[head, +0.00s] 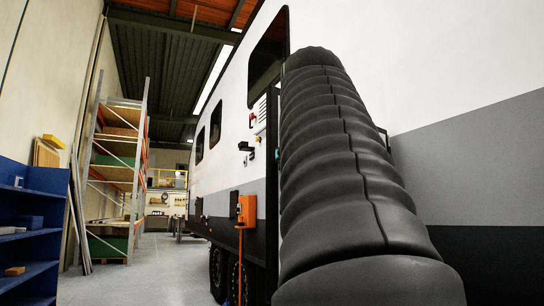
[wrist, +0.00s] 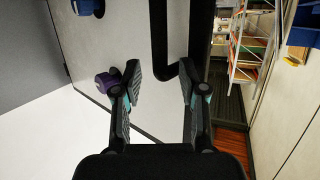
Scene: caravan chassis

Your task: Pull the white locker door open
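In the wrist view a white panel (wrist: 112,45) outlined by a thin dark seam lies along the caravan's side; it looks like the locker door and appears flush. A small dark purple block (wrist: 107,82), perhaps a latch or handle, sits near its lower left edge. A blue fitting (wrist: 88,6) is at the top. My gripper (wrist: 161,82) is open, its black fingers with teal parts apart in front of the white surface. The left finger is right beside the purple block; I cannot tell whether they touch. Nothing shows between the fingertips. The door is not clear in the head view.
My black-sleeved arm hides much of the caravan (head: 470,60) in the head view. An orange box (head: 247,208) sticks out low on its side. Tall racking (head: 118,180) and a blue shelf unit (head: 35,225) stand left. The floor (head: 150,275) between is clear.

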